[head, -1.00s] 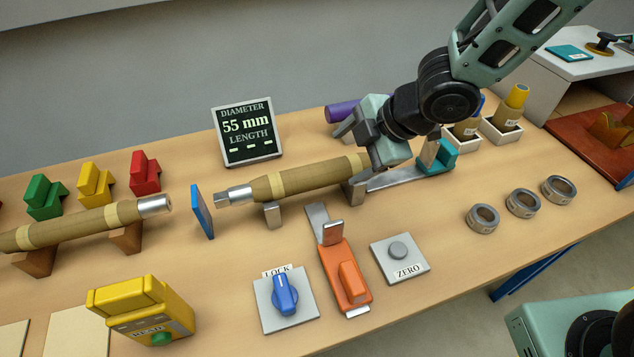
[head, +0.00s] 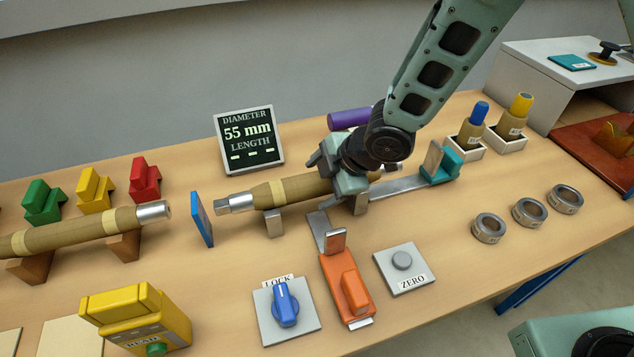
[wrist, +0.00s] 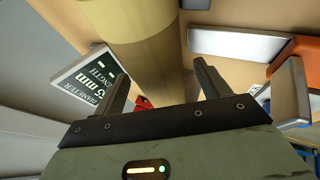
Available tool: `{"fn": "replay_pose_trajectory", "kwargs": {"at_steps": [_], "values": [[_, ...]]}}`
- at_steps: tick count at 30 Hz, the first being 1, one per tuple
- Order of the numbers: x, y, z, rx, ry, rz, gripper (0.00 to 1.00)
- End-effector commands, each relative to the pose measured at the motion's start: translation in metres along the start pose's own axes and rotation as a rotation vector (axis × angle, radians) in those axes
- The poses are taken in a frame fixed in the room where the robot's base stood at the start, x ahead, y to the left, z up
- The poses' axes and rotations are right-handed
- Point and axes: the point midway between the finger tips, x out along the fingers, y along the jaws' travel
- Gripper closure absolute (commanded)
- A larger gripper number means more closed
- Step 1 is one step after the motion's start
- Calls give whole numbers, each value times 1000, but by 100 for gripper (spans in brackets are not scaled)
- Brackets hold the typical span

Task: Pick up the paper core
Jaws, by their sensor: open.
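A brown paper core (head: 292,190) with a paler band and a squared metal end lies level on metal supports in the middle of the table. My gripper (head: 343,178) is over its right part and hides some of it. In the wrist view the core (wrist: 147,50) runs between the two open fingers of my gripper (wrist: 160,88), with a finger on each side. I cannot tell whether the fingers touch it. A similar brown core (head: 75,232) lies at the left on brown wooden rests.
A blue plate (head: 201,219) stands just left of the middle core. An orange clamp (head: 347,287), a lock knob (head: 285,304) and a zero button (head: 402,262) are in front. A display reading 55 mm (head: 248,140) stands behind. Steel rings (head: 529,211) lie right.

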Motion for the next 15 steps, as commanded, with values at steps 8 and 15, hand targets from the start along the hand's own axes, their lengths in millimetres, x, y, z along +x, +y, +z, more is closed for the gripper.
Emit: {"fn": "replay_pose_trajectory", "kwargs": {"at_steps": [8, 15], "values": [[0, 0, 0, 1, 0, 0, 67], [-1, 2, -1, 0, 2, 4, 100]]}}
